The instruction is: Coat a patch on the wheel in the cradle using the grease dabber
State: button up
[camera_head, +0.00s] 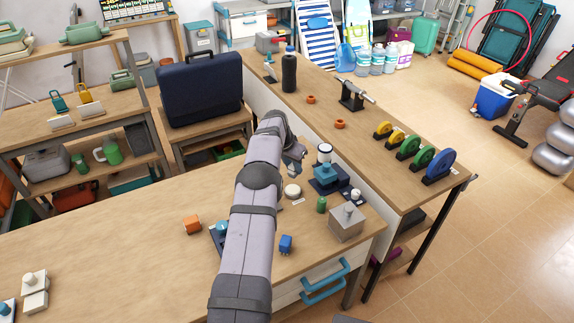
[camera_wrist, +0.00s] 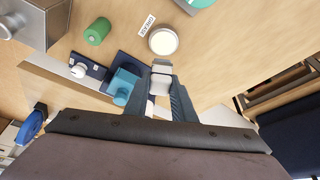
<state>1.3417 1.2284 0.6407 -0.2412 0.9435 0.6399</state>
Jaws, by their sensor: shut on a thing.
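My gripper (camera_head: 291,165) is over the bench; the wrist view shows its fingers (camera_wrist: 161,76) closed on a pale piece (camera_wrist: 160,82), apparently the grease dabber, largely hidden by the fingers. A teal block on a dark base (camera_head: 325,173), apparently the cradle, stands right of my gripper; it also shows in the wrist view (camera_wrist: 124,84). A white, dark-rimmed round part (camera_head: 324,150), apparently the wheel, sits at its back. In the wrist view the fingers partly hide that area. A round white-topped pot (camera_head: 292,190) stands in front of my gripper, beside a small label. Contact with the wheel cannot be told.
A green cylinder (camera_head: 321,204), a dark plate with a white knob (camera_head: 355,195) and a grey metal box (camera_head: 347,224) stand at the right. A blue block (camera_head: 285,243) and an orange block (camera_head: 191,224) lie nearer. The bench's left middle is mostly clear.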

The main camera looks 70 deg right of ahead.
aim_at(292, 177)
jog(key=shift+f+b, duration=1.35)
jog(key=shift+f, duration=1.65)
jog(key=shift+a+f+b, duration=0.1)
jog(key=shift+f+b, duration=0.5)
jog(key=shift+b, duration=0.15)
dwell(1.1)
jog(key=shift+r+p, duration=1.85)
jog(key=shift+r, duration=1.75)
jog(key=shift+w, duration=0.15)
